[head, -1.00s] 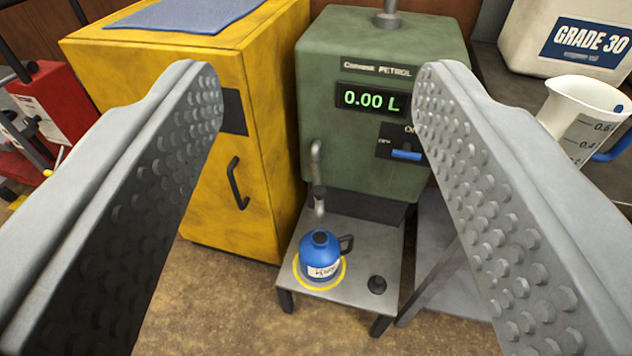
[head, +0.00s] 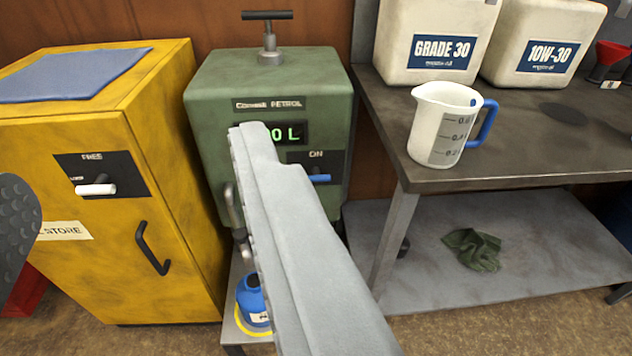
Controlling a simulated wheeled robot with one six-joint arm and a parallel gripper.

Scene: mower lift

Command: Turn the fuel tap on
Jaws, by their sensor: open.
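The lever lies about level. I cannot tell whether this lever is the fuel tap; no other part is marked as one. My gripper (head: 135,155) is open and empty. Its left finger shows only at the left edge. Its right finger crosses in front of the dispenser, hiding part of the display and of the plate. The lever shows just right of this finger; I cannot tell the gap in depth.
A blue can (head: 250,298) stands on a low stand below the dispenser, partly hidden. A yellow cabinet (head: 180,240) with a white lever (head: 95,189) is at left. At right, a bench (head: 430,180) holds a measuring jug (head: 437,135) and white containers. A green cloth (head: 472,249) lies on its lower shelf.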

